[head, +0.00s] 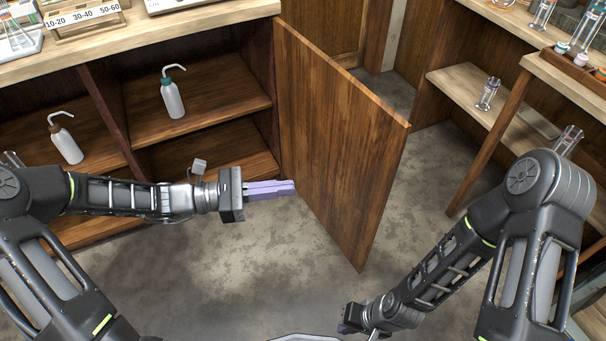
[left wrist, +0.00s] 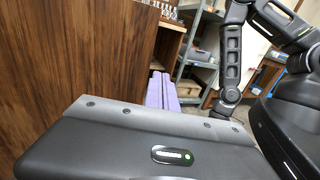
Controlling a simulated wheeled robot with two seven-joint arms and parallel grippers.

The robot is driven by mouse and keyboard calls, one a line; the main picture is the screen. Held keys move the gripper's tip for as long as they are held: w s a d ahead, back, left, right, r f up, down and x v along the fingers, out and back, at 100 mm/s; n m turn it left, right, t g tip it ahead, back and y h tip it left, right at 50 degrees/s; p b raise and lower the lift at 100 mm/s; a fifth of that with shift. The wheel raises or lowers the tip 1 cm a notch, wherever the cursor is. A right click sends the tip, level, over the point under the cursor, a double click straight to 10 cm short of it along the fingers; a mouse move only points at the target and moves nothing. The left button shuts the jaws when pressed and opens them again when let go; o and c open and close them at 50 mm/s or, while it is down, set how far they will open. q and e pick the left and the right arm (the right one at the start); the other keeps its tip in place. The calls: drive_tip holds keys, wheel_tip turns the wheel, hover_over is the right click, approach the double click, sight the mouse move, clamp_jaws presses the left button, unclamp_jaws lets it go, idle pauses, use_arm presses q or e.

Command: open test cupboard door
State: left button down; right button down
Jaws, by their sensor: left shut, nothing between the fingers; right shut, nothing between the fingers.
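The wooden cupboard door (head: 340,145) stands swung out from the cupboard front in the head view, with the shelves to its left exposed. It also fills the left of the left wrist view (left wrist: 75,65). My left gripper (head: 292,187) is shut and empty, its purple fingers pointing right with the tips at the door's inner face. I cannot tell whether they touch it. The fingers also show in the left wrist view (left wrist: 161,90). My right gripper (head: 350,328) is low at the bottom of the head view, right of the middle; its fingers are mostly hidden.
Inside the cupboard (head: 210,100), a wash bottle with a green collar (head: 172,97) and one with a brown collar (head: 66,143) stand on shelves. A shelving unit with glassware (head: 488,93) stands at the right. The floor (head: 250,265) below the door is clear.

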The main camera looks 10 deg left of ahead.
use_arm(q)
drive_tip(key=shift+s+a, duration=0.4)
drive_tip(key=shift+a, duration=0.2)
drive_tip(key=shift+s+a, duration=0.35)
drive_tip(key=shift+a, duration=0.25)
drive_tip(key=s+d+f+m+g+y, duration=0.3)
drive_tip(key=s+d+f, duration=0.15)
drive_tip(key=f, duration=0.45)
drive_tip(key=s+d+f+m+g+y, duration=0.35)
drive_tip(key=s+f, duration=0.25)
drive_tip(key=f, duration=0.2)
drive_tip(key=s+a+f+m+t+y, duration=0.1)
drive_tip(key=s+f+m+y, duration=0.2)
drive_tip(key=f+m, duration=0.3)
drive_tip(key=s+a+f+m+t+y, duration=0.1)
drive_tip(key=s+a+f+m+y, duration=0.1)
drive_tip(key=f+m, duration=0.5)
drive_tip(key=shift+s+t+y, duration=0.35)
drive_tip(key=shift+s+y, duration=0.45)
drive_tip(key=shift+y, duration=0.05)
drive_tip(key=shift+d, duration=0.1)
